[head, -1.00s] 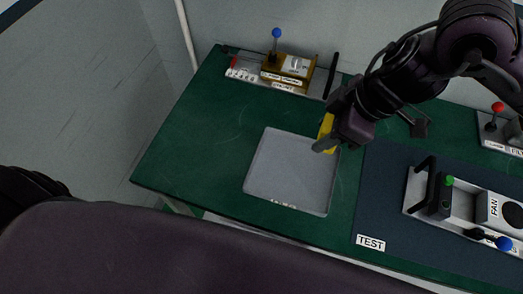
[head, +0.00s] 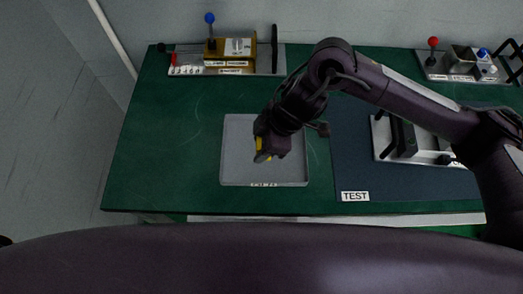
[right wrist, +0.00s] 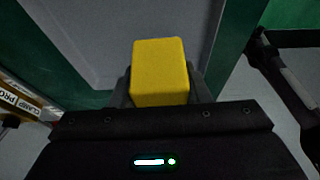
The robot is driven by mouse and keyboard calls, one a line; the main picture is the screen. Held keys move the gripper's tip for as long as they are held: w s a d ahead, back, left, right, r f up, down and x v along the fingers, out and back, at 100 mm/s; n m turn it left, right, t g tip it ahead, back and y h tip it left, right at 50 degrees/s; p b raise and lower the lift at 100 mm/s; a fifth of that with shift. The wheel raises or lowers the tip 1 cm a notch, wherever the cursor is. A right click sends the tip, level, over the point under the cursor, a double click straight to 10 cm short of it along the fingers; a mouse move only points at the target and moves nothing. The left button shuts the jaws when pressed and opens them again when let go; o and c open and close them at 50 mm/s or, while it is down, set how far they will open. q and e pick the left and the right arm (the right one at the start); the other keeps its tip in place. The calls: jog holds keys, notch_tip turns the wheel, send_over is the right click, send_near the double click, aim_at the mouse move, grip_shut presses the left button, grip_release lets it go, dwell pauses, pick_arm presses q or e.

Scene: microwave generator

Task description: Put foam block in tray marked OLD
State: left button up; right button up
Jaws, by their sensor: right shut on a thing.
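The yellow foam block (head: 259,144) is held in my right gripper (head: 264,155), over the grey tray (head: 237,160) in the head view. In the right wrist view the block (right wrist: 160,72) sits between the two dark fingers, which are shut on it. The tray lies behind it there and looks empty where it shows. The tray has a small label on its front rim, too small to read. The height of the block above the tray floor is hard to tell. My left gripper is not in view.
A dark mat (head: 350,150) marked TEST lies right of the tray with a grey fixture (head: 425,145). A brass-coloured fixture with a blue-knobbed lever (head: 228,50) stands at the back left. Another fixture (head: 462,62) stands back right. The green table (head: 160,150) is clear left of the tray.

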notch_tip(320, 180, down, 5)
jog(key=shift+r, duration=0.15)
dwell(0.3)
jog(key=o, duration=0.9)
jog(key=b+v, duration=0.1)
jog(key=v, duration=1.1)
